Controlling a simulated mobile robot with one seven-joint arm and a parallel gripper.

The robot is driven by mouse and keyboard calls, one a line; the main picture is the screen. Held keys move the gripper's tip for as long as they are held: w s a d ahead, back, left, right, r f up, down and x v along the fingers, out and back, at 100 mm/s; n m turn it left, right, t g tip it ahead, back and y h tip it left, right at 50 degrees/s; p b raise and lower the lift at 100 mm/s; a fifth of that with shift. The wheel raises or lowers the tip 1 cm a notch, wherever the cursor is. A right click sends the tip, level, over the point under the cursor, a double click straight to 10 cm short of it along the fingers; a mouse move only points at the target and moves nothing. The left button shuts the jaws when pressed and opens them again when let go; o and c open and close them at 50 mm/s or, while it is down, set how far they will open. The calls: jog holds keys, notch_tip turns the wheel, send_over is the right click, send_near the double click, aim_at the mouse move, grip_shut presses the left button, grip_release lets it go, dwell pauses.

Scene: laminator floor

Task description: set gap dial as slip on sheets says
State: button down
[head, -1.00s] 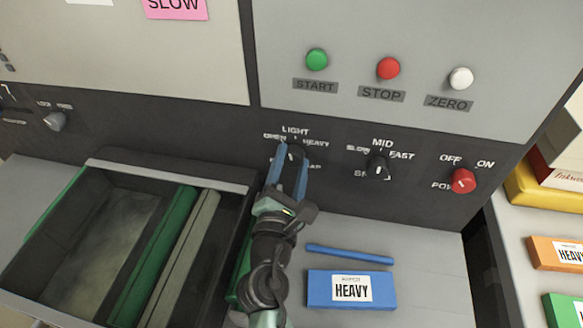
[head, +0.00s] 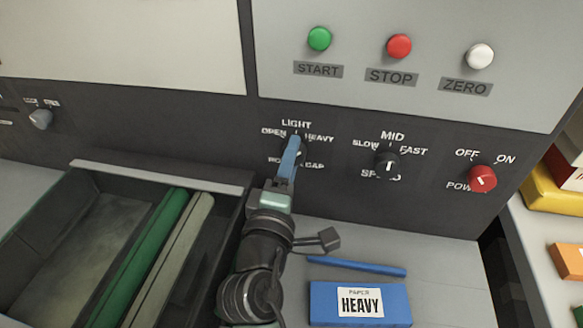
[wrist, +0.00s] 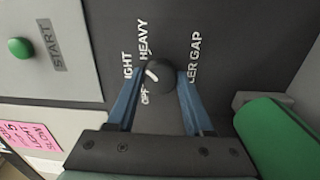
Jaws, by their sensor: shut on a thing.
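The roller gap dial (wrist: 162,73) is a black round knob with a white mark, on the dark panel. Its labels read OPEN, LIGHT and HEAVY. In the wrist view the mark points up-left, roughly toward LIGHT; its exact setting is hard to tell. My gripper (wrist: 158,90) is shut on the dial, one blue finger on each side. In the head view my gripper (head: 291,155) is seen nearly edge-on and mostly hides the dial. A white slip (head: 360,302) reading PAPER HEAVY lies on the blue sheet pack (head: 325,300) on the shelf.
The black speed dial (head: 387,163) and red power knob (head: 482,178) are to the right. START (head: 319,39), STOP (head: 399,46) and ZERO (head: 479,56) buttons are above. A blue bar (head: 356,266) lies behind the pack. An open tray with rollers (head: 140,255) is left.

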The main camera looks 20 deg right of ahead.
jog(key=shift+m+b, duration=0.95)
jog(key=shift+m, duration=0.75)
jog(key=shift+c, duration=1.4)
grip_release()
jog(key=b+v, duration=0.2)
jog(key=v, duration=1.1)
jog(key=shift+w+a, duration=0.15)
